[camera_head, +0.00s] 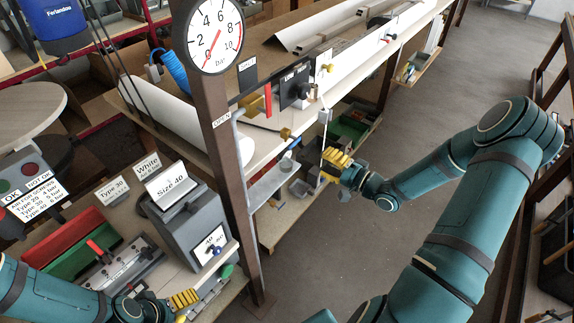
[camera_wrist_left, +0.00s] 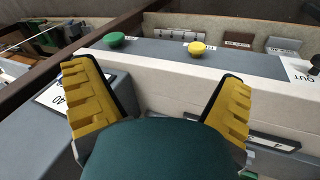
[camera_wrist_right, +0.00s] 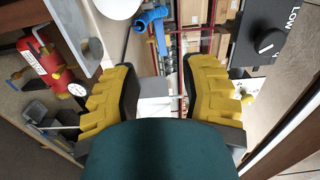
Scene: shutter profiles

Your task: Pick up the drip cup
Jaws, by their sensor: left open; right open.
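No thing is labelled as the drip cup, and I cannot tell for sure which it is. A small grey open container (camera_head: 300,188) sits on the low shelf, left of my right gripper (camera_head: 338,166). In the right wrist view, a small dark grey container (camera_wrist_right: 34,111) shows at the left, outside the fingers. My right gripper (camera_wrist_right: 160,95) is open, with a pale grey block (camera_wrist_right: 156,104) seen between its fingers; contact with it cannot be told. My left gripper (camera_head: 182,300) is open in front of the grey machine, and also shows open in the left wrist view (camera_wrist_left: 158,105).
A brown post with a pressure gauge (camera_head: 209,37) stands between my grippers. Green and yellow buttons (camera_wrist_left: 114,40) lie beyond my left fingers. A red cylinder (camera_wrist_right: 37,58) is left of my right fingers. A long bench (camera_head: 275,105) runs behind.

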